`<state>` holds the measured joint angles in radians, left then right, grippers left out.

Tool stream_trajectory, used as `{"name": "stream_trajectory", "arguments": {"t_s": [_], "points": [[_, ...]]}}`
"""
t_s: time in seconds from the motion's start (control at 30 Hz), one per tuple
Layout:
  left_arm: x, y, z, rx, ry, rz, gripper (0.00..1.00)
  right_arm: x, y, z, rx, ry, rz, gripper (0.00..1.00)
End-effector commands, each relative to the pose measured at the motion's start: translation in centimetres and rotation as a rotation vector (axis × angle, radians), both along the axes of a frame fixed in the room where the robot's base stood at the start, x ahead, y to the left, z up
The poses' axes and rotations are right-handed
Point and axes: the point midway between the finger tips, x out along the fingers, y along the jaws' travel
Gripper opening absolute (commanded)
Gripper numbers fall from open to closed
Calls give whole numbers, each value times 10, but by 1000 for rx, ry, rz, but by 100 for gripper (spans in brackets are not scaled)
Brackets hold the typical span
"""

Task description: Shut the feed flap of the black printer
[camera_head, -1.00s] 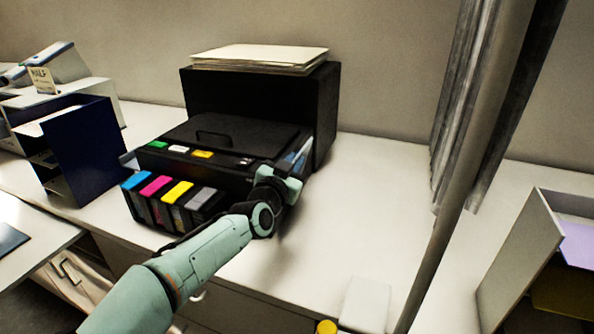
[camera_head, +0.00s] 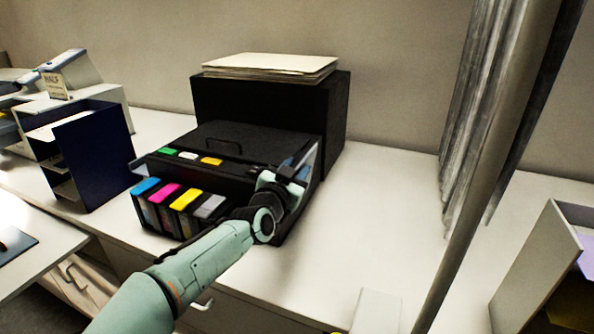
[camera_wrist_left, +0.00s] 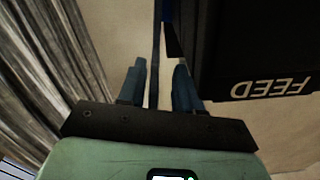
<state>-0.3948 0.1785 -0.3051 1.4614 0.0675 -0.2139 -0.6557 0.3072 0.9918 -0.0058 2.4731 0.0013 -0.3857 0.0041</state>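The black printer (camera_head: 235,140) stands on the white counter, its coloured ink cartridges (camera_head: 178,205) facing front. A thin flap (camera_head: 314,158) shows nearly edge-on at its right side, partly hidden by my left gripper (camera_head: 293,172). In the left wrist view the black side with the upside-down word FEED (camera_wrist_left: 272,87) lies to the right of my left gripper (camera_wrist_left: 159,82). That gripper is open, its two fingers apart. The thin dark edge of a panel (camera_wrist_left: 157,55), apparently the flap, runs between them. I cannot tell whether either finger touches it. My right gripper is out of view.
A black box (camera_head: 335,120) with a paper stack (camera_head: 270,65) on top stands behind the printer. A dark blue file holder (camera_head: 92,155) is to its left. A grey pole (camera_head: 480,150) and hanging curtain (camera_head: 465,120) rise at right. The counter right of the printer is clear.

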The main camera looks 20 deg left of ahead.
Motion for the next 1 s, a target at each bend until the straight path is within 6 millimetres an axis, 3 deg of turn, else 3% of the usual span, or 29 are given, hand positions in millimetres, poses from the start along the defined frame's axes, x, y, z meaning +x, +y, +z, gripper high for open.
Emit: {"name": "stream_trajectory", "arguments": {"t_s": [0.27, 0.8, 1.0], "points": [[-8, -2, 1, -4, 0, -5, 34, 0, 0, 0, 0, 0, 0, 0], [-111, 4, 0, -3, 0, 0, 34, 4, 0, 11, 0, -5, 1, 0], [-131, 5, 0, -2, 0, 0, 34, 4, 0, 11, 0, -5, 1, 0]]}}
